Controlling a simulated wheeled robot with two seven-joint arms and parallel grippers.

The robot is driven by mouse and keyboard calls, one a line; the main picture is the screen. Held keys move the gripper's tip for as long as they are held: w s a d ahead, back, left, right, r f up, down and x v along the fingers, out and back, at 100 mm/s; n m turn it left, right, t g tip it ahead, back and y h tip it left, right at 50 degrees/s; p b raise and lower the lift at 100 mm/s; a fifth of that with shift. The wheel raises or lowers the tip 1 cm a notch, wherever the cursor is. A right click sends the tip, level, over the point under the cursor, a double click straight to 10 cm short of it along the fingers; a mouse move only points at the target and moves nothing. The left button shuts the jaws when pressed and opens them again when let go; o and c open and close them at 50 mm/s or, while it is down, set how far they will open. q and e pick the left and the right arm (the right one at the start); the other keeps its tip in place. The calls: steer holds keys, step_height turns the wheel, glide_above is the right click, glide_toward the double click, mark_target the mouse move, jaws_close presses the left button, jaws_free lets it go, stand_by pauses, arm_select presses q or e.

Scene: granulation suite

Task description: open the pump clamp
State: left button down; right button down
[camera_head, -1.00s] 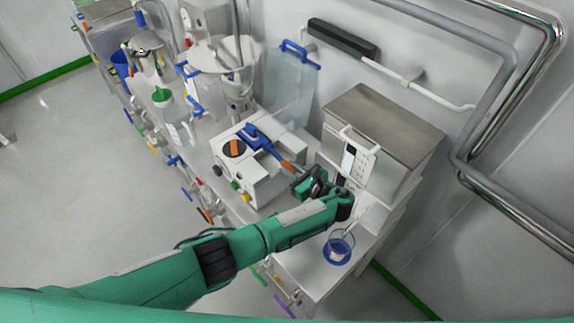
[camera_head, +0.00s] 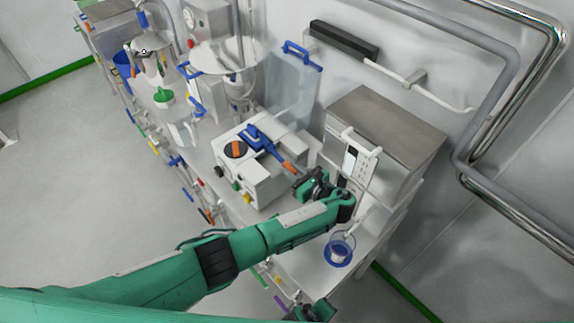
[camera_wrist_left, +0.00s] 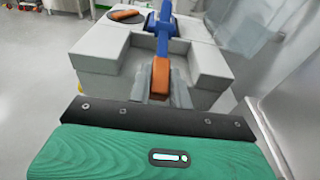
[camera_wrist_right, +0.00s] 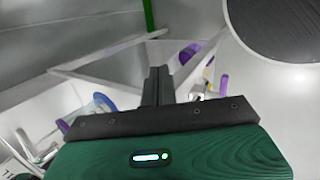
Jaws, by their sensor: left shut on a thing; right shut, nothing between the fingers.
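The pump (camera_head: 258,170) is a white box with a black and orange knob on top, on the bench in the head view. Its clamp is a blue lever (camera_head: 258,138) with an orange handle end (camera_head: 287,167). My left gripper (camera_head: 297,174) is shut on that orange end. In the left wrist view, the orange end (camera_wrist_left: 158,76) sits between the grey fingers, with the blue lever (camera_wrist_left: 163,30) running away over the pump. My right gripper (camera_head: 312,312) is at the bottom edge of the head view. In the right wrist view its fingers (camera_wrist_right: 158,85) are shut together and empty.
A steel-topped cabinet (camera_head: 385,125) with a keypad stands right of the pump. A blue-rimmed beaker (camera_head: 339,252) is near the bench's front right. Purple handles (camera_wrist_right: 188,54) and a bench frame lie close to my right gripper.

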mark_target(278, 155)
steer(key=w+d+r+m+t+h, duration=0.1)
steer(key=w+r+m, duration=0.1)
steer(key=r, duration=0.6)
steer(key=w+d+r+m+t, duration=0.1)
steer(key=w+d+r+t, duration=0.15)
steer(key=r, duration=0.45)
steer(key=w+d+r+m+t+h, duration=0.1)
steer(key=w+r+m, duration=0.15)
steer(key=r, duration=0.55)
steer(key=w+a+r+m+y, duration=0.4)
steer(key=w+a+r+m, duration=0.25)
steer(key=w+a, duration=0.4)
steer(key=w+a+r+m, duration=0.5)
steer(key=w+a, duration=0.6)
steer(key=a, duration=0.2)
steer(key=w+d+f+m+h, duration=0.1)
steer(key=w+d+f, duration=0.2)
steer(key=f, duration=0.4)
steer(key=w+d+f+m+h, duration=0.1)
steer(key=w+d+f, duration=0.2)
steer(key=w+f, duration=0.2)
steer(key=shift+d+f, duration=0.2)
steer(key=shift+f, duration=1.2)
steer(key=shift+f, duration=0.1)
